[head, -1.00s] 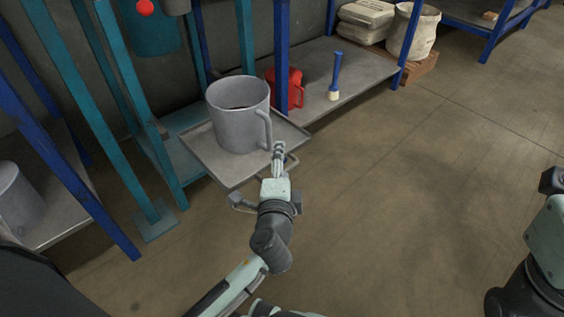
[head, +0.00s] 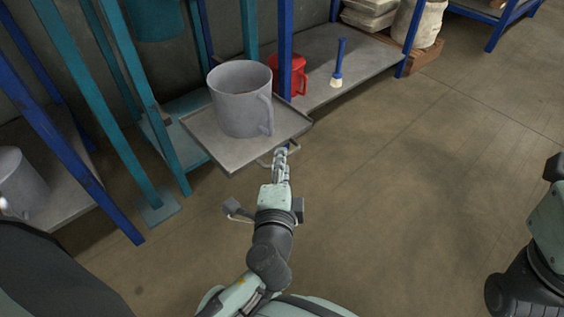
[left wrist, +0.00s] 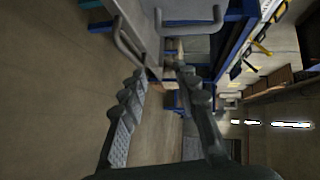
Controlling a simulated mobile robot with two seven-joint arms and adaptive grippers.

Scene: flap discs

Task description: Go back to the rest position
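My left gripper (head: 281,156) is in front of the near edge of a grey metal tray (head: 229,157). In the left wrist view its two fingers (left wrist: 160,84) are spread apart with nothing between them. A wire handle (head: 265,158) on the tray's near edge is beside the fingertips in the head view. A big grey mug (head: 240,100) stands upright on the tray, its handle toward the right. My right arm shows only in part at the right edge of the head view; its gripper is out of sight.
A low shelf with blue posts (head: 370,68) stands behind, holding a red jug (head: 291,75) and a blue-handled brush (head: 339,62). Teal uprights (head: 95,105) and another grey vessel (head: 18,182) are at left. The floor at right (head: 420,180) is clear.

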